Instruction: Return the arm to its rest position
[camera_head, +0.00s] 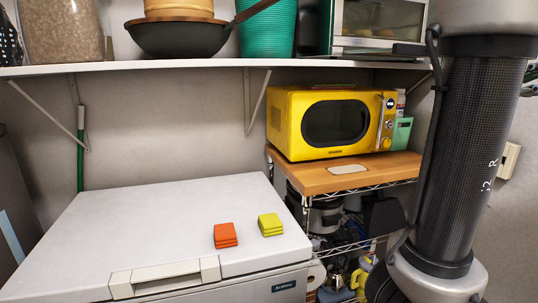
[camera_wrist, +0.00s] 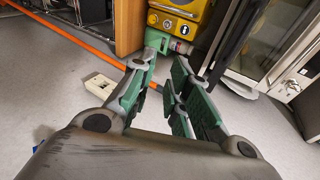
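In the wrist view my gripper (camera_wrist: 165,62) is open, with a gap between its green-padded fingers and nothing held between them. The fingers do not show in the head view. There, a dark mesh-covered link of my arm (camera_head: 470,150) stands nearly upright along the right side, in front of the wall.
In the head view, a white chest freezer (camera_head: 150,225) holds orange (camera_head: 226,235) and yellow (camera_head: 270,225) stacks. A yellow microwave (camera_head: 335,122) sits on a wooden-topped rack (camera_head: 345,173), left of my arm. A shelf (camera_head: 200,64) spans above. The wrist view shows an orange pole (camera_wrist: 60,33) and a glass-fronted cabinet (camera_wrist: 285,45).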

